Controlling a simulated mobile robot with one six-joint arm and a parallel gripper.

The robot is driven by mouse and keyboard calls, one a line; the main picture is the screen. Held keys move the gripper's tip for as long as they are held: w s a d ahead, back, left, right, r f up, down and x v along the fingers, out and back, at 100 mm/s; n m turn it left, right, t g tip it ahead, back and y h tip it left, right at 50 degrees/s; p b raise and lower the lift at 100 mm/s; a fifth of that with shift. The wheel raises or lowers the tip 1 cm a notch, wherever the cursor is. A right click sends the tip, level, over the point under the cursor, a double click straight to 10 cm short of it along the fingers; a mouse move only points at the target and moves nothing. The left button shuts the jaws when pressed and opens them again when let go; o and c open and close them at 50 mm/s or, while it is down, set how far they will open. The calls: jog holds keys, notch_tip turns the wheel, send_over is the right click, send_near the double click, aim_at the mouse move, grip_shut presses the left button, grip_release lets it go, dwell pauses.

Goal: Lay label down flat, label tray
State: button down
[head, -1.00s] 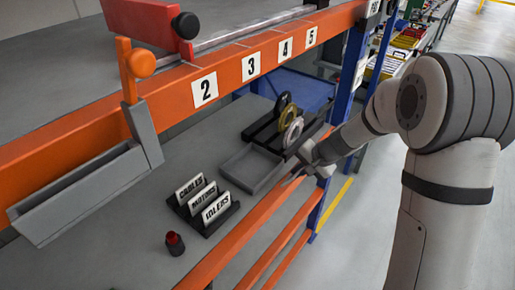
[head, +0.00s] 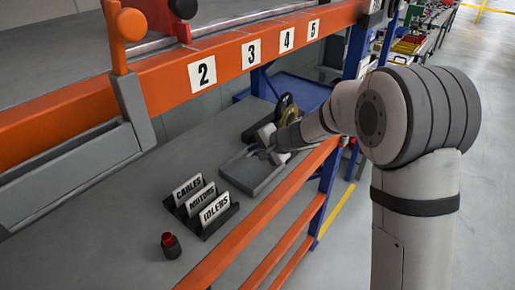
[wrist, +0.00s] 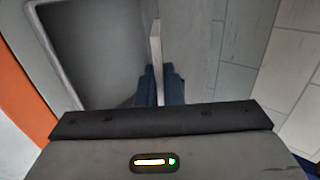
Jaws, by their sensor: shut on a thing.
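My gripper (head: 258,151) is over the far part of the grey label tray (head: 247,184) in the head view. In the wrist view, my gripper (wrist: 160,84) is shut on a thin pale label (wrist: 156,50), seen edge-on and standing upright between the dark blue fingers. The tray's rim (wrist: 43,42) and dark floor lie left of and below the label there. Whether the label touches the tray cannot be told. The label's face is hidden in both views.
A black rack (head: 213,224) holds upright cards reading CABLES, MOTORS and IDLERS, left of the tray. A red-topped dark object (head: 170,245) stands in front of it. Dark and yellowish rings (head: 287,108) stand behind my gripper. An orange beam (head: 230,62) with numbers runs above the bench.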

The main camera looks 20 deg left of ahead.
jog(key=shift+f+b, duration=0.35)
jog(key=shift+f, duration=0.55)
jog(key=shift+f+b, duration=1.4)
jog(key=shift+b, duration=0.2)
jog(key=c, duration=1.5)
grip_release()
jog(key=shift+d, duration=0.1)
jog(key=v, duration=0.7)
jog(key=shift+d+r+b, duration=0.25)
jog(key=shift+d+b, duration=0.05)
jog(key=shift+b, duration=0.15)
jog(key=shift+s, duration=0.1)
